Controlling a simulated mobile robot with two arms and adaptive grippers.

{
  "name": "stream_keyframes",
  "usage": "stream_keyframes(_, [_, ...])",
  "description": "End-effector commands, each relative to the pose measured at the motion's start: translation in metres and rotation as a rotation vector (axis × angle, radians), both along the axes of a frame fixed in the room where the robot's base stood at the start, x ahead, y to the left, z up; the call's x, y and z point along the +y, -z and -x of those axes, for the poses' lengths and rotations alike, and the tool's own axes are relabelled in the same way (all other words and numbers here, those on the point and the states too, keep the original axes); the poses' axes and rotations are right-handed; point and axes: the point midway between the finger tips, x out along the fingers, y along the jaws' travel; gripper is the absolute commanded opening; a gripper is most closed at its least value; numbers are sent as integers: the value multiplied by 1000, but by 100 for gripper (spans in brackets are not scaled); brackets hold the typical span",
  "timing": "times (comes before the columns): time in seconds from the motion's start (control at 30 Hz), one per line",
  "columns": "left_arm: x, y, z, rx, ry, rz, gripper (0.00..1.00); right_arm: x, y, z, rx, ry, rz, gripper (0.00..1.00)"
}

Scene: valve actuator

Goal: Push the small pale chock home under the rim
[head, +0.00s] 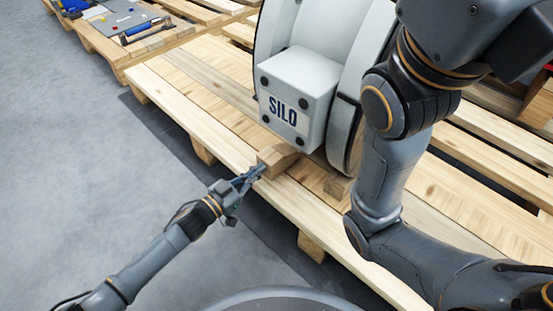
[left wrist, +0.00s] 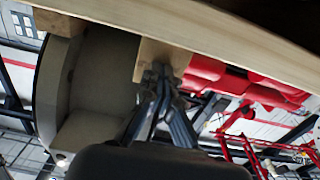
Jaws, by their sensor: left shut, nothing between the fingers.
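The small pale chock (head: 277,158) is a wooden block on the pallet, below the white box marked SILO (head: 298,95) and by the round grey rim (head: 345,130). My left gripper (head: 259,170) is shut and empty, its fingertips at the chock's near end. In the left wrist view the closed fingers (left wrist: 160,75) point at the chock (left wrist: 163,52) and overlap its face; I cannot tell whether they touch. How far the chock sits under the rim is hidden. My right gripper is out of view; only its arm shows.
Another wooden block (head: 338,187) sits at the foot of the rim on the right. The slatted pallet (head: 195,100) carries the actuator. A second pallet at the back left holds a grey panel (head: 125,17) and blue-handled tools. The grey floor at left is clear.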

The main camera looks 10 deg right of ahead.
Motion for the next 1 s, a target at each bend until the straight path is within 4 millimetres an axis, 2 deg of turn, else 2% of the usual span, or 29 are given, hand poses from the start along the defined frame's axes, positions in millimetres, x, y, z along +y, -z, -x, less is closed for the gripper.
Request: stream_keyframes(1.0, [-23, 0, -17, 0, 0, 0, 0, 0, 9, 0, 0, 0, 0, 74])
